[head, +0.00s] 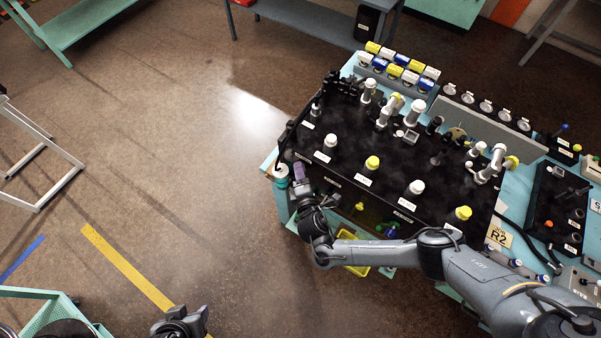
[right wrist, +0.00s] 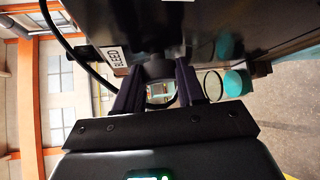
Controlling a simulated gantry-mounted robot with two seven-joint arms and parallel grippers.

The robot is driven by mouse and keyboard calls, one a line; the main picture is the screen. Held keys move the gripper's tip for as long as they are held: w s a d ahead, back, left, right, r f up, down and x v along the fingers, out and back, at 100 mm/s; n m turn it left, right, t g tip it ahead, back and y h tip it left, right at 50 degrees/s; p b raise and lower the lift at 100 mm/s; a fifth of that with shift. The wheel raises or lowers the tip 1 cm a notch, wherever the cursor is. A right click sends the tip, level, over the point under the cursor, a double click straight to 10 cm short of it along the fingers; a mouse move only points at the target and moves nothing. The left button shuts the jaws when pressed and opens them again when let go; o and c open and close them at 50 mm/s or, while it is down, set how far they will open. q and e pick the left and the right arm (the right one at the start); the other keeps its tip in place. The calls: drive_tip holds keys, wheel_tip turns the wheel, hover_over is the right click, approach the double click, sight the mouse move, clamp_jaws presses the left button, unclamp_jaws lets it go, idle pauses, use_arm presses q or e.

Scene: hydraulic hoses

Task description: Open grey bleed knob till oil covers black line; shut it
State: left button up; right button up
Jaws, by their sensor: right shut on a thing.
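My right gripper (head: 299,182) is at the near left corner of the black hose panel (head: 345,153). In the right wrist view its two dark fingers (right wrist: 157,88) are shut on the grey bleed knob (right wrist: 158,68), next to a white BLEED label (right wrist: 117,57). The knob is mostly hidden between the fingers. Just right of the fingers is a clear round container (right wrist: 213,85) with a teal end piece (right wrist: 237,82). Its oil level and black line cannot be made out. My left gripper (head: 182,322) is low in the head view, away from the panel; its fingers are unclear.
The panel carries several white and yellow-capped fittings (head: 372,163). A rack of coloured caps (head: 397,70) stands behind it. A yellow bin (head: 354,268) is under the bench front. A black hose (right wrist: 62,42) runs near the label.

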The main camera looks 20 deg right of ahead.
idle(0.5)
drive_tip(key=o, duration=1.1)
drive_tip(key=shift+c, duration=0.2)
drive_tip(key=shift+s, duration=0.15)
drive_tip(key=v, duration=1)
drive_tip(key=shift+s+b, duration=0.3)
drive_tip(key=shift+b, duration=0.15)
drive_tip(key=shift+f, duration=0.1)
